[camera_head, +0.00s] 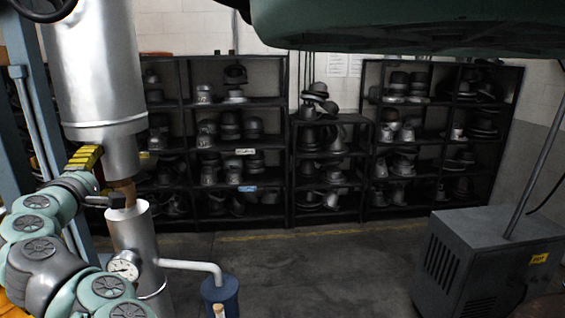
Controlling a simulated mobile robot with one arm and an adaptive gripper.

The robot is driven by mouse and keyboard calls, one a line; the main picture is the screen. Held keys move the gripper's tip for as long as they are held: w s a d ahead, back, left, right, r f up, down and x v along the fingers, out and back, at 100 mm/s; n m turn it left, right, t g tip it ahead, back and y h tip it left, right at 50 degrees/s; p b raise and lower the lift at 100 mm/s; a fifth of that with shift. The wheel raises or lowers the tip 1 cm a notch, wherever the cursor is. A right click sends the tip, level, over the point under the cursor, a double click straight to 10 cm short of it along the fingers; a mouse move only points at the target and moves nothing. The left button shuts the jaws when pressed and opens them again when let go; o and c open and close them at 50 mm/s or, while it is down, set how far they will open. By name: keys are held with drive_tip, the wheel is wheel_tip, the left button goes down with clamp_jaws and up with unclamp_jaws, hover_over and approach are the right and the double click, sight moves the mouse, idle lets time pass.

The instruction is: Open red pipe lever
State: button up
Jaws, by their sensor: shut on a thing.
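My gripper (112,201) is at the left of the head view, small and dark, at the end of my green-capped arm. It is shut at the short reddish-brown pipe section (124,191) between two metal cylinders. The red lever cannot be made out clearly; the closed fingers and wrist hide that spot. The upper silver cylinder (98,70) hangs above, and the lower silver cylinder (133,232) stands below. A yellow ribbed piece (85,158) is just above my wrist, beside the upper cylinder.
A round gauge (123,268) and a white side pipe (195,267) are on the lower cylinder. A blue canister (220,296) stands beside it. A grey machine box (480,260) is at right. Hat shelves (288,150) line the back wall. The middle floor (320,265) is clear.

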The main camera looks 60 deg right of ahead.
drive_tip(key=shift+w, duration=0.1)
idle(0.3)
drive_tip(key=o, duration=1.3)
drive_tip(key=shift+r, duration=0.15)
drive_tip(key=shift+c, duration=0.2)
drive_tip(key=shift+a, duration=0.1)
drive_tip(key=shift+v, duration=0.9)
drive_tip(key=v, duration=0.5)
drive_tip(key=shift+s+a, duration=0.2)
drive_tip(key=shift+s, duration=0.2)
